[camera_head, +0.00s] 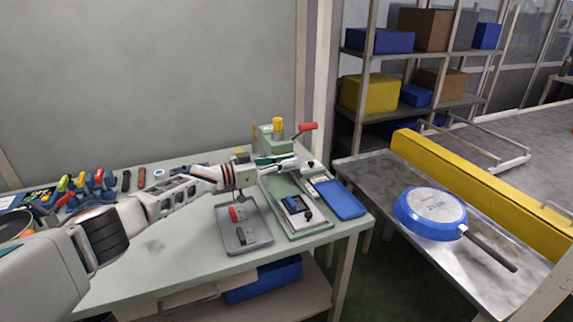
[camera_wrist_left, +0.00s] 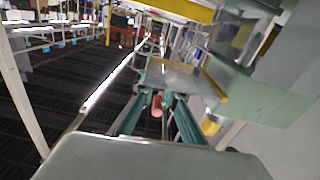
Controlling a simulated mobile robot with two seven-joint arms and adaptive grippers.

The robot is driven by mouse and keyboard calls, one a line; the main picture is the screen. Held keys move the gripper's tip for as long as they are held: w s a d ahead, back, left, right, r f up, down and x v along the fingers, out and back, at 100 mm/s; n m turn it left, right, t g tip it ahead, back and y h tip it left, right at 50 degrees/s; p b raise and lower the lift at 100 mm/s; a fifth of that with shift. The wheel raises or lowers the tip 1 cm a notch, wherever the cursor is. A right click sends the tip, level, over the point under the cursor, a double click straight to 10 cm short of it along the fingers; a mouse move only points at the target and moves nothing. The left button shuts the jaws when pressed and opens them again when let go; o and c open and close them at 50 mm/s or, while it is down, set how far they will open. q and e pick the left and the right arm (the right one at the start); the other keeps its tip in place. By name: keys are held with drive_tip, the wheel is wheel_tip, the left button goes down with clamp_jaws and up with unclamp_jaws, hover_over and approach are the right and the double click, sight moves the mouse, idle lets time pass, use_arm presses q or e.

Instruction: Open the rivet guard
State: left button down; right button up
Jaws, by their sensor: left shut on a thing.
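The green rivet press (camera_head: 272,142) stands on the workbench, with a yellow knob on top and a red lever handle (camera_head: 308,126) at its right. My left gripper (camera_head: 287,161) reaches across the front of the press. In the left wrist view its teal fingers (camera_wrist_left: 157,112) are shut on a small red cylinder (camera_wrist_left: 157,103), which looks like the rivet guard's handle. A pale panel with a yellow edge (camera_wrist_left: 175,76), likely the guard, lies just beyond the fingers. In the head view the guard is mostly hidden by my gripper. My right gripper is not in view.
A grey tray (camera_head: 228,238) with a red-tipped part lies in front of the gripper. A blue tray (camera_head: 342,199) lies right of the press base. A blue pan (camera_head: 430,212) rests on a metal table beside a yellow rail (camera_head: 470,180). Hand tools lie at left.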

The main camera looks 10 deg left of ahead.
use_arm(q)
drive_tip(key=shift+w+a+r+n, duration=0.1)
drive_tip(key=shift+r+n, duration=0.25)
drive_tip(key=shift+n, duration=0.15)
drive_tip(key=c, duration=2)
unclamp_jaws()
drive_tip(key=shift+c, duration=0.2)
drive_tip(key=shift+a, duration=0.15)
drive_tip(key=v, duration=1.1)
drive_tip(key=shift+s+a, duration=0.25)
drive_tip(key=shift+s, duration=0.05)
